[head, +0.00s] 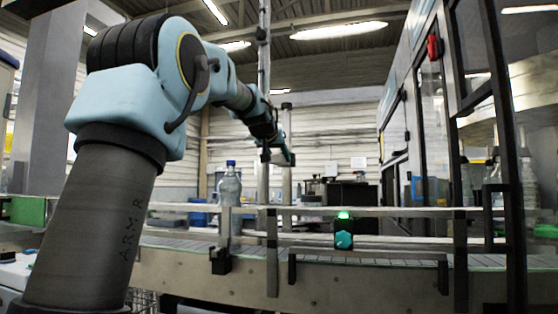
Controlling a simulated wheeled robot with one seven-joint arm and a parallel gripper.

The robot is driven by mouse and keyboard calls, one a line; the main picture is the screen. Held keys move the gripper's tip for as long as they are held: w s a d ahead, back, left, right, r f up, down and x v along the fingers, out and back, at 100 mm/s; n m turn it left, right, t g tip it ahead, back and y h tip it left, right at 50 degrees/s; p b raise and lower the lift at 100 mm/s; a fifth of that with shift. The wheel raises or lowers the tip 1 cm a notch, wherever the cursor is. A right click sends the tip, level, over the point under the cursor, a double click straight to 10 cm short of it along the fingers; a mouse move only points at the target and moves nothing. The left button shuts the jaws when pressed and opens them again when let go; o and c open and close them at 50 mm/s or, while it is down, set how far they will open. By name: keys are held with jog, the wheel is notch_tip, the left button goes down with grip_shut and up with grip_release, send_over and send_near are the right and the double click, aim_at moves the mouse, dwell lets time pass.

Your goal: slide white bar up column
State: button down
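A thin grey upright column (264,75) rises behind the conveyor, left of the picture's middle, and runs up to the ceiling. My arm reaches from the left towards it. My gripper (284,156) is small and dark at the arm's far end, beside the column's lower part. Whether it touches the column, and whether its fingers are apart or hold anything, is too small to tell. I cannot clearly single out a white bar on the column; my arm's end covers part of that area. A pale horizontal rail (390,212) runs along the conveyor.
A clear bottle with a blue cap (229,190) stands upright on the conveyor (380,280), left of the column. A small dark box with a green light and teal knob (344,240) is on the rail. A glazed machine frame (432,130) fills the right side.

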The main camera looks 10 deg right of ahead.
notch_tip(320, 180, up, 11)
jog(key=p, duration=0.6)
jog(key=shift+r+p, duration=0.2)
jog(key=shift+p, duration=0.2)
jog(key=shift+c, duration=1.6)
grip_release()
jog(key=shift+f, duration=0.15)
jog(key=shift+s, duration=0.1)
jog(key=b+v, duration=0.3)
jog(key=v, duration=0.7)
jog(key=shift+s+a+b, duration=0.2)
jog(key=shift+s+b, duration=0.05)
jog(key=shift+b, duration=0.05)
